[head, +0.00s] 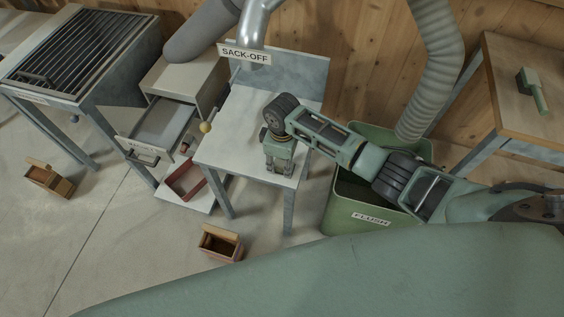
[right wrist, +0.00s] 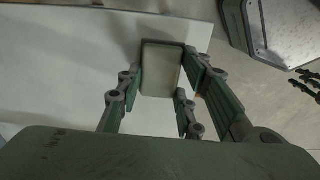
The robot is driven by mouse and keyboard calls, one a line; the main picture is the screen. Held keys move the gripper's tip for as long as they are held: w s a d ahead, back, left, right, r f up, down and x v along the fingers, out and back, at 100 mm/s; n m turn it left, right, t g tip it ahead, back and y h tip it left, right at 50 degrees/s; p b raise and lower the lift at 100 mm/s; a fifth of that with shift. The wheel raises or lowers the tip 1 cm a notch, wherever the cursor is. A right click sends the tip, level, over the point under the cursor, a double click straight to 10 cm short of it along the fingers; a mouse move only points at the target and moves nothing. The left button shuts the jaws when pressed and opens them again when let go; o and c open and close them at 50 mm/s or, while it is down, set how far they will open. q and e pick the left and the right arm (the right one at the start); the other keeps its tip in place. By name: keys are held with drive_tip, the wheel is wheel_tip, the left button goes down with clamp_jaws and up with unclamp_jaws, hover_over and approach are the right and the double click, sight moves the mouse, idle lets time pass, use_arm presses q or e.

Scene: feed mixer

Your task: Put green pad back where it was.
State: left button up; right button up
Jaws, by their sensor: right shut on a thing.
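My right gripper (head: 279,170) is over the front right part of the sack-off table, pointing down. In the right wrist view my right gripper (right wrist: 160,92) is shut on a pale, rounded block, which looks like the green pad (right wrist: 160,70); its colour there is a dull grey-green. The pad is between the fingers, close above the white table top (right wrist: 70,60); I cannot tell whether it touches. In the head view the fingers hide the pad. My left gripper is not in view.
The sack-off table (head: 230,125) has a bare top otherwise. A green FLUSH bin (head: 345,215) stands right of it, under my right arm. A wooden-topped bench (head: 510,65) at right holds a green tool (head: 532,90). Small wooden boxes (head: 220,243) (head: 50,178) lie on the floor.

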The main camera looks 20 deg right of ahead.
sight(282, 165)
drive_tip(key=shift+f, duration=0.2)
drive_tip(key=o, duration=1.1)
wheel_tip(282, 165, up, 12)
drive_tip(key=p, duration=0.1)
drive_tip(key=shift+r, duration=0.15)
